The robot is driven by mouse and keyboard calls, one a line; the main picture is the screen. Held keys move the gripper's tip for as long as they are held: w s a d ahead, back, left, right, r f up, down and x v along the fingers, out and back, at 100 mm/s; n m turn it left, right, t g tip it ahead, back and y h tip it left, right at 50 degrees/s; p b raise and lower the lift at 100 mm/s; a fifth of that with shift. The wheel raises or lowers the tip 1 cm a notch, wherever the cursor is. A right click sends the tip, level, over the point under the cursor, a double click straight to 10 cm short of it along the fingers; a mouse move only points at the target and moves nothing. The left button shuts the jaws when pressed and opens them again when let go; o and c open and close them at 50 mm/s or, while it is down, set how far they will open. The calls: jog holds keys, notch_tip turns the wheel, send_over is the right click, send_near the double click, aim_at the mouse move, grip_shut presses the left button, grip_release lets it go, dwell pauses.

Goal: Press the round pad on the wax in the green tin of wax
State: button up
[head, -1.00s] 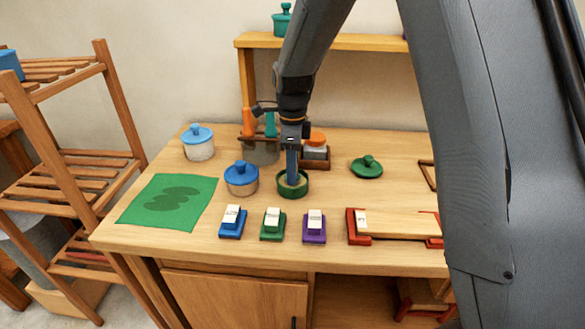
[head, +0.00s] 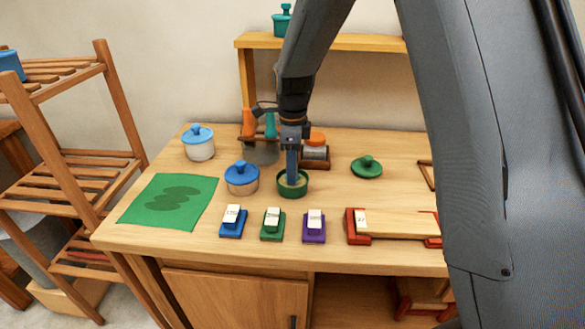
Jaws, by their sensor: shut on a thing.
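The green tin of wax (head: 305,190) stands open on the table, with pale wax showing inside its rim. My gripper (head: 291,150) is above the tin, pointing down and shut on a blue upright handle (head: 291,168). The handle's lower end is inside the tin. The round pad is not clearly visible at the bottom of it, and I cannot tell whether it touches the wax. A green lid (head: 367,166) with a knob lies on the table to the right of the tin.
A blue-lidded tin (head: 242,179) stands close left of the green tin. Blue (head: 233,223), green (head: 273,224) and purple (head: 313,226) blocks with pale labels stand in front. A green cloth (head: 170,201) lies left. An orange-topped jar (head: 315,147) in a wooden holder is close behind.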

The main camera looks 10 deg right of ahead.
jog(key=shift+s, duration=0.1)
jog(key=shift+r+p, duration=2.7)
jog(key=shift+r, duration=0.8)
